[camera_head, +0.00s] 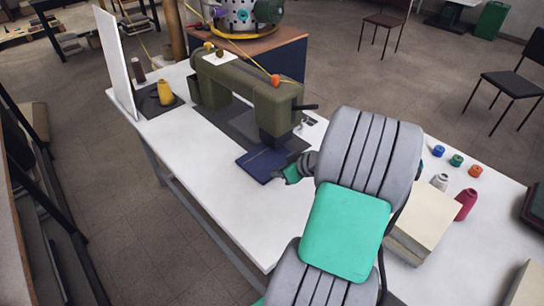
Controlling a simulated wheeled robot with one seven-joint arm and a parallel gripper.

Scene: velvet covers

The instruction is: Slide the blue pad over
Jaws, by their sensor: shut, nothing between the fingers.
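The blue pad (258,163) is a dark blue flat piece on the white table (205,170). It lies at the foot of the olive sewing machine (235,90), against or partly on its dark base plate (225,125). My gripper (280,178) is shut at the pad's right front edge, with nothing seen in it. The fingertips are small here, and I cannot tell whether they touch the pad. My grey arm with a green panel covers the table to the right of the gripper.
A yellow thread cone (165,93) and a white upright panel (115,60) stand at the left end. Several small spools, a pink cone (465,203) and a cream block (425,220) stand to the right of my arm. The table's front left part is clear.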

